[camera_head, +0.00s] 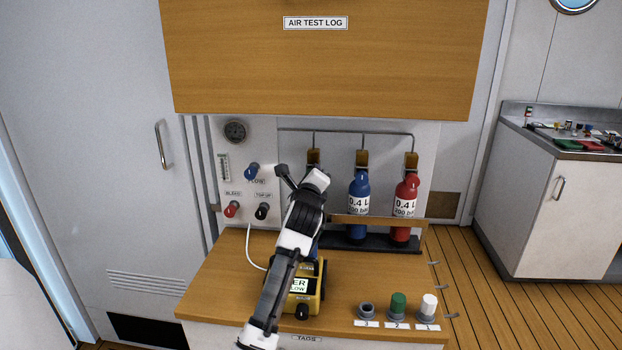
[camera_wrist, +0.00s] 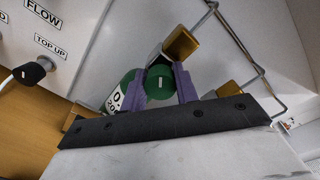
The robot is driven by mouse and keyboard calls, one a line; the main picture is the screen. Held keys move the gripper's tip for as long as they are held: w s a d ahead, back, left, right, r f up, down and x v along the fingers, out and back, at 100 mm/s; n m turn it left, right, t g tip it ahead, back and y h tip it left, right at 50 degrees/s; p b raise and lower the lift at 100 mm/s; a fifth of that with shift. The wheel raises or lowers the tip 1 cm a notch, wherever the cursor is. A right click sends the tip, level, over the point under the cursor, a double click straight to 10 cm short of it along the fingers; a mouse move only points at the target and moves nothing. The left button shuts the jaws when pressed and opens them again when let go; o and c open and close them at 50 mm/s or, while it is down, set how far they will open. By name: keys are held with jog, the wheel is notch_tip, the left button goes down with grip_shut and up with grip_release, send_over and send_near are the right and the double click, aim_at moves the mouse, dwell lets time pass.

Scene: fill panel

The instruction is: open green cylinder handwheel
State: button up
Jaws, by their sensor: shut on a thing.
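The green cylinder (camera_wrist: 124,92) stands left of the blue one and is mostly hidden behind my arm in the head view. Its round green handwheel (camera_wrist: 160,84) with a small white mark faces the wrist camera, below a brass block (camera_wrist: 181,44). My gripper (camera_wrist: 161,83) has its two purple fingers on opposite sides of the handwheel and is shut on it. In the head view my arm covers the fingers and the handwheel.
The blue cylinder (camera_head: 358,198) and red cylinder (camera_head: 405,204) stand to the right in the rack. A panel with knobs, including the black top-up knob (camera_head: 262,211), is on the left. A yellow meter (camera_head: 316,297) and several caps sit on the counter, and a wooden cabinet (camera_head: 320,70) overhangs.

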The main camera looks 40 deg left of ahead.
jog(key=n, duration=0.3)
jog(key=shift+n, duration=0.3)
jog(key=n, duration=0.4)
jog(key=shift+b, duration=0.4)
jog(key=n, duration=0.4)
jog(key=shift+h, duration=0.3)
jog(key=n, duration=0.4)
jog(key=shift+f, duration=0.1)
jog(key=n, duration=0.3)
jog(key=shift+n+p, duration=0.35)
jog(key=shift+n, duration=0.05)
jog(key=n, duration=0.3)
jog(key=shift+t+p, duration=0.3)
jog(key=shift+t, duration=0.1)
jog(key=n+p, duration=0.1)
jog(key=n, duration=0.5)
jog(key=shift+n, duration=0.4)
